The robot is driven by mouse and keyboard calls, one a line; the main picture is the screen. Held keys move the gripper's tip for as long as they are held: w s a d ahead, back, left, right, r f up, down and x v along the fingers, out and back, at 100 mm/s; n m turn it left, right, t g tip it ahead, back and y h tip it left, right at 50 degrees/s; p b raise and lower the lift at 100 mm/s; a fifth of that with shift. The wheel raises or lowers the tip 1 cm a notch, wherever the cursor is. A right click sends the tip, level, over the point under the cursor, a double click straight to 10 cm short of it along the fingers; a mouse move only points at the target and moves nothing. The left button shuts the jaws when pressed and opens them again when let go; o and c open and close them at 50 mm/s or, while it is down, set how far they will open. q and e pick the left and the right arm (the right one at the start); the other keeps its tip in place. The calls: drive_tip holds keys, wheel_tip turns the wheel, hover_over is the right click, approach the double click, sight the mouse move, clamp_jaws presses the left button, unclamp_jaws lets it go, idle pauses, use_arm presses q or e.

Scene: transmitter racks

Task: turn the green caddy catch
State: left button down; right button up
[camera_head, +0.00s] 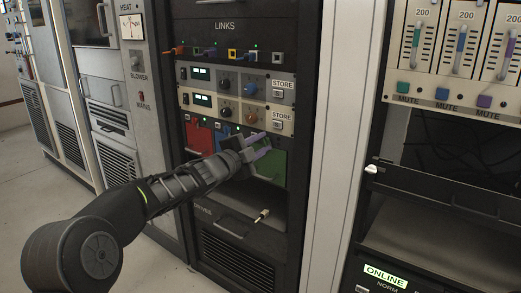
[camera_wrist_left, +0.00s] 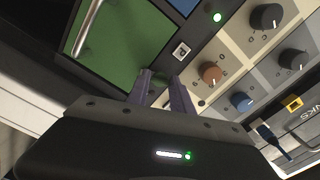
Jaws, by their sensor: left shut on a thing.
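The green caddy (camera_head: 272,169) sits in the rack at the right end of a row of coloured caddies. It also shows in the left wrist view as a green panel (camera_wrist_left: 125,40) with a silver handle (camera_wrist_left: 88,27). My left gripper (camera_head: 264,146) is at the upper part of the green caddy. My right gripper is not in view.
A red caddy (camera_head: 199,137) stands left of the green one. Panels with knobs and STORE labels (camera_head: 282,85) are just above. A cabinet with sliders and MUTE buttons (camera_head: 455,60) stands at right.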

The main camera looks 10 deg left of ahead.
use_arm(q)
drive_tip(key=m+b, duration=0.2)
drive_tip(key=m, duration=0.3)
idle(0.4)
drive_tip(key=c, duration=1.1)
unclamp_jaws()
drive_tip(key=v, duration=0.7)
drive_tip(key=shift+s, duration=0.4)
